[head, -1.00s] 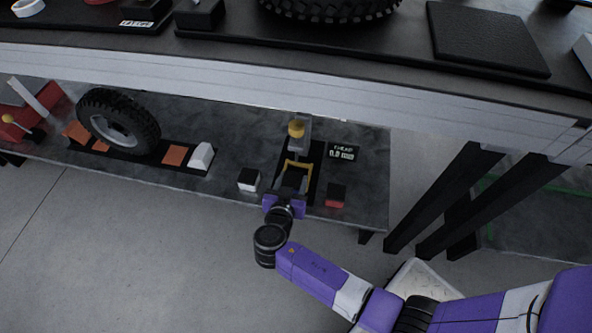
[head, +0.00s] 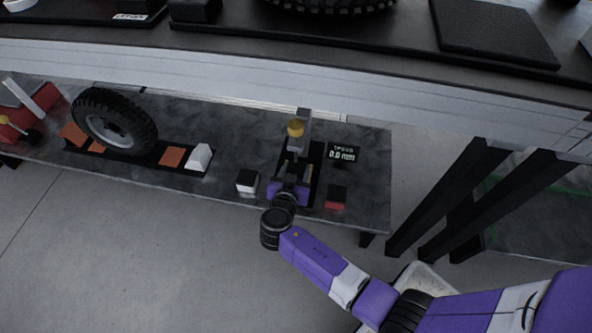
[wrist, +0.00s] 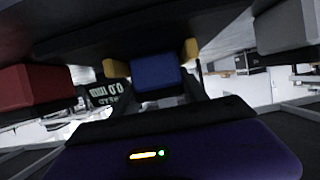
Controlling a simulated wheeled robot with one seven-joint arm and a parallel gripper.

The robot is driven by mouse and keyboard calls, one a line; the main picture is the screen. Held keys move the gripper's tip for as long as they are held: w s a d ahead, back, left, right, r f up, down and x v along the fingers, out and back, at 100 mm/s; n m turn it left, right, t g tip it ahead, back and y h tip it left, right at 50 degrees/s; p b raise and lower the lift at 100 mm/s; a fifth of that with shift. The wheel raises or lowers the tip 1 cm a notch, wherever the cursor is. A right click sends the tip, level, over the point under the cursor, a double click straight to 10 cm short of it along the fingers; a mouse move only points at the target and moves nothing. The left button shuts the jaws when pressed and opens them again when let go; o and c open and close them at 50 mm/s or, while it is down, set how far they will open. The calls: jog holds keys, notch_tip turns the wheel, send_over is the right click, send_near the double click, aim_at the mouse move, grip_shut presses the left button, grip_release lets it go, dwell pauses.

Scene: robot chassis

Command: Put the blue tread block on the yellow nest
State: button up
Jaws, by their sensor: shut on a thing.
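The blue tread block (wrist: 155,73) is between my fingers in the wrist view. My gripper (head: 291,180) is shut on it, low over the dark base of the gauge stand on the lower shelf. The block is hidden in the head view. Parts of the yellow nest (wrist: 192,51) show on both sides of the block in the wrist view. In the head view only small yellow bits of the nest (head: 282,168) show beside my gripper. I cannot tell whether the block touches the nest or is just above it.
A grey gauge post with a yellow part (head: 295,129) stands behind my gripper. A display (head: 343,153) reads 0.0 mm. A white-and-black block (head: 247,182) is left, a red-and-black block (head: 336,198) right. A tyre (head: 115,122) stands farther left. The upper bench overhangs behind.

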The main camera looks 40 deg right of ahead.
jog(key=shift+f, duration=0.3)
jog(key=o, duration=1.5)
jog(key=shift+s+f, duration=0.1)
jog(key=shift+f, duration=0.05)
jog(key=shift+c, duration=0.2)
jog(key=shift+r+p, duration=0.55)
jog(key=p+v, duration=0.3)
jog(key=v, duration=0.9)
jog(key=s+a+f+n+t+y, duration=0.1)
jog(key=s+a+f+n+y, duration=0.2)
jog(key=s, duration=0.5)
jog(key=s+a+f+n+y, duration=0.25)
jog(key=s+n+y, duration=0.2)
jog(key=s, duration=0.45)
jog(key=s+r+n+t+y, duration=0.2)
jog(key=s+r+t, duration=0.1)
jog(key=r, duration=1.1)
jog(key=s+a+r+n+t+y, duration=0.1)
jog(key=s+r+t, duration=0.2)
jog(key=r, duration=1.1)
jog(key=s, duration=0.3)
jog(key=shift+a+n+y, duration=0.2)
jog(key=shift+n+y, duration=0.15)
